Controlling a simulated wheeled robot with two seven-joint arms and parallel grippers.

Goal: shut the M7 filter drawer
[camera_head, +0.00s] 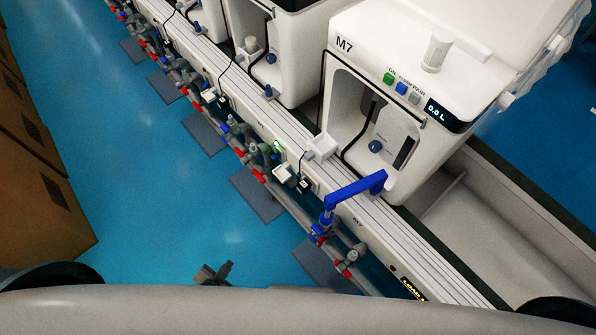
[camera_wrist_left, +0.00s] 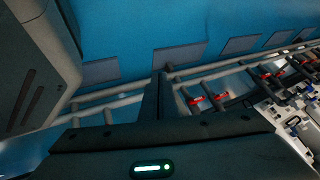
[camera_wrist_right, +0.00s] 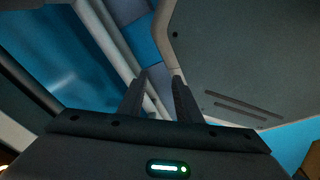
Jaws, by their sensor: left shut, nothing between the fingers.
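The M7 machine (camera_head: 408,70), a white unit marked M7, stands at the right in the head view. My left gripper (camera_head: 228,265) is low at the bottom of the head view, over the floor and well away from M7. Its fingers are together and empty in the left wrist view (camera_wrist_left: 160,78). My right gripper (camera_wrist_right: 160,74) shows only in its own wrist view, fingers apart and empty.
A blue bent bar (camera_head: 354,187) stands out in front of M7. A white rail (camera_head: 270,115) and grey pipes with red parts (camera_head: 258,177) run along the machines. Brown boxes (camera_head: 40,185) stand at the left. Blue floor (camera_head: 150,200) is free between them.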

